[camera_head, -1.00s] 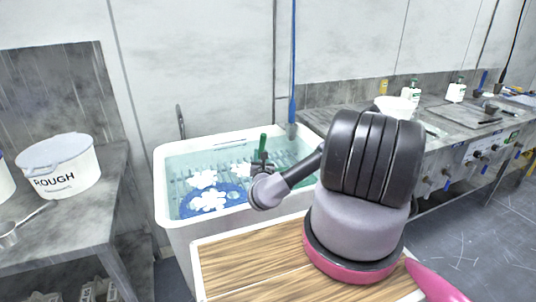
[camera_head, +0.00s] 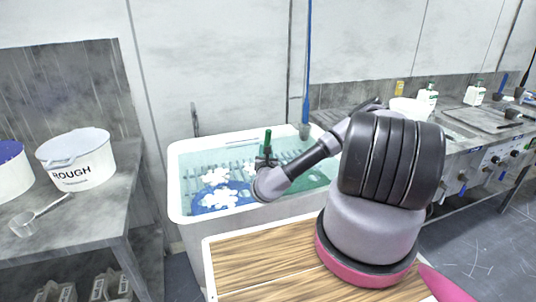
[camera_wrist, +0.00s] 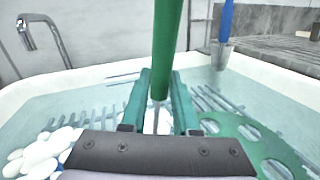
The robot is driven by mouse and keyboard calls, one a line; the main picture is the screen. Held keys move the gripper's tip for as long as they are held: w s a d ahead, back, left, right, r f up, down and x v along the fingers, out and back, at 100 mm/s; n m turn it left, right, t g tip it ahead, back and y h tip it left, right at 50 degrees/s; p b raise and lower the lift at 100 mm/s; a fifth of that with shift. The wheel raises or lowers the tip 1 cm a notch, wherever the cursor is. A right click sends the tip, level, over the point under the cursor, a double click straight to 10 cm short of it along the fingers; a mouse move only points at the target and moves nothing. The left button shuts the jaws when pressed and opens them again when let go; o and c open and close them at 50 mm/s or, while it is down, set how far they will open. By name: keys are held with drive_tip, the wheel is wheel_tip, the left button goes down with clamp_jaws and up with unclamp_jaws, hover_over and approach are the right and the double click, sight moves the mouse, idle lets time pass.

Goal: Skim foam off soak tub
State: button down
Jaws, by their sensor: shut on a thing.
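The soak tub (camera_head: 173,180) is a white basin of clear water. White foam clumps (camera_head: 219,200) float in its left half and show at the lower left of the wrist view (camera_wrist: 38,155). My gripper (camera_head: 265,162) is over the tub, just right of the foam. It is shut on an upright green handle (camera_head: 267,140), which also rises between the fingers in the wrist view (camera_wrist: 166,45). The handle's lower end is hidden by my gripper, so I cannot tell what is on it or whether it touches the water.
A blue disc (camera_head: 200,210) and a green holed disc (camera_wrist: 262,150) lie under the water with a slatted rack. A grey cup (camera_head: 305,131) with a blue rod is at the back rim. A ROUGH bucket (camera_head: 85,165) and a ladle (camera_head: 25,222) are on the left bench.

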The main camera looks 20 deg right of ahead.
drive_tip(key=w, duration=1)
drive_tip(key=shift+a, duration=0.15)
drive_tip(key=a, duration=1.8)
drive_tip(key=shift+s, duration=0.35)
drive_tip(key=s, duration=1.4)
drive_tip(key=shift+d, duration=0.25)
idle(0.4)
